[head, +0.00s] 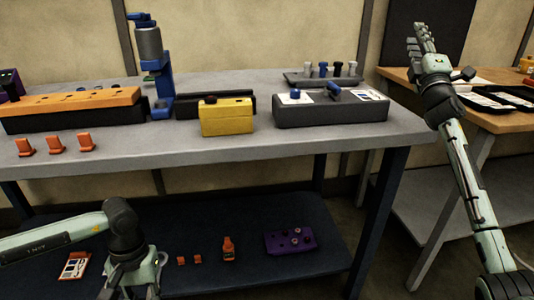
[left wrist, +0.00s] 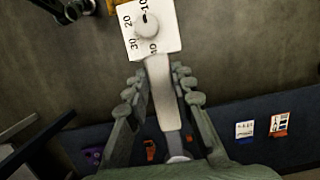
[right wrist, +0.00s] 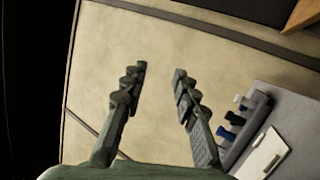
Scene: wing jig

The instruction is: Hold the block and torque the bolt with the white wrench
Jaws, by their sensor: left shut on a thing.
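My left gripper (head: 130,288) is at the bottom edge of the head view, low in front of the bench. In the left wrist view its fingers (left wrist: 156,75) are shut on the handle of the white wrench (left wrist: 160,95). The wrench head has a round knob and a scale with 10, 20 and 30. The wrench does not show in the head view. My right gripper (head: 425,38) is raised at the right, open and empty (right wrist: 160,72). A yellow block (head: 227,118) with a dark bolt-like piece on top (head: 208,99) sits at the bench's front middle.
The grey bench (head: 230,146) also carries a grey block (head: 330,112) with a blue knob, an orange-topped block (head: 75,100) and a blue stand (head: 160,88). A purple block (head: 290,242) lies on the lower shelf (head: 200,208). A wooden table (head: 400,76) stands right.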

